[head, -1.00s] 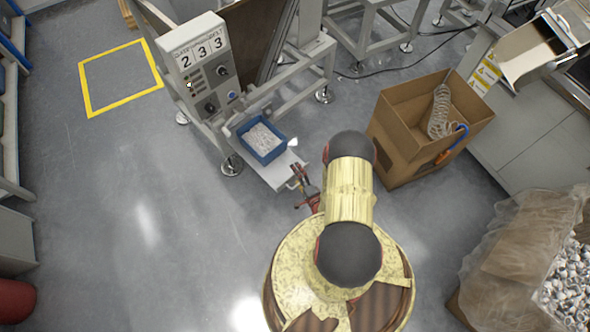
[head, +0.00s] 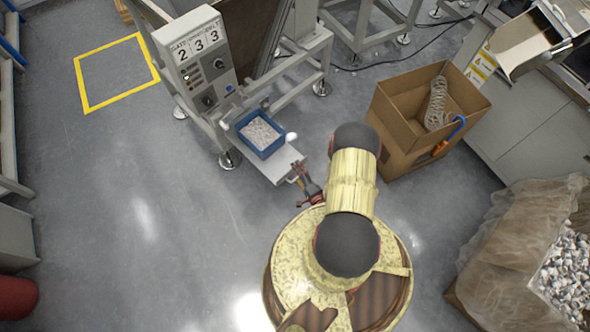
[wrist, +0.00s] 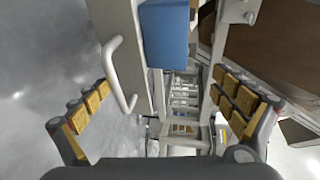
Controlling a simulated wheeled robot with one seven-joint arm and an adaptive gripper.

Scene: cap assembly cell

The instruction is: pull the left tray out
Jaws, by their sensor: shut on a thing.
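The left tray (head: 277,172) is a pale flat shelf low at the machine's front, with a blue bin (head: 261,135) of small white parts on it. The bin also shows in the wrist view (wrist: 165,35). The tray's pale bar handle (wrist: 120,75) is clear in the wrist view, nearer the left finger. My gripper (head: 304,183) is at the tray's front edge, shut on the handle. In the wrist view my gripper's yellow-padded fingers (wrist: 165,103) look far apart, and their contact with the handle cannot be made out. My arm partly covers the area right of the tray.
The machine's control panel (head: 200,62) stands above and left of the tray. An open cardboard box (head: 400,140) with a coiled hose stands to the right. A wrapped bin of white parts (head: 565,275) is at the lower right. The floor left of the tray is clear.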

